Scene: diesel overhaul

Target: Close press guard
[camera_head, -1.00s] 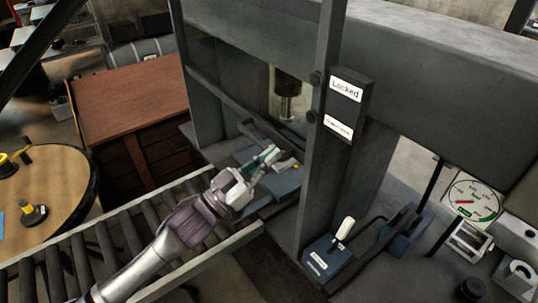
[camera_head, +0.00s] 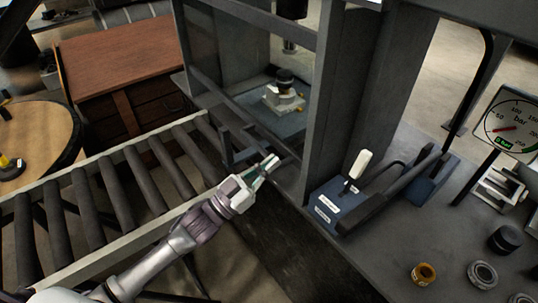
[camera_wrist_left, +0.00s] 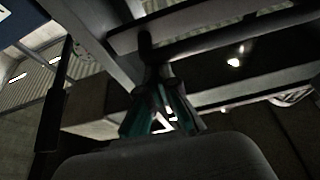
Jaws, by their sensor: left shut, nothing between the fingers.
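The press guard (camera_head: 266,28) is a framed see-through panel on the front of the grey press. Its dark lower bars cross the opening in front of the press bed (camera_head: 290,122). A pale part with a dark round top (camera_head: 284,92) sits on the bed behind the bars. My left gripper (camera_head: 270,166) is shut and empty, outside the press near the low front bars. I cannot tell whether it touches them. In the left wrist view, its teal-sided fingers (camera_wrist_left: 160,122) are below a grey bar (camera_wrist_left: 190,32). My right gripper is out of view.
A roller conveyor (camera_head: 105,200) runs up to the press front. A blue control box with a white lever (camera_head: 335,205) stands right of the press post (camera_head: 335,95). A pressure gauge (camera_head: 512,125) and several small parts lie further right. A wooden cabinet (camera_head: 120,60) stands behind the conveyor.

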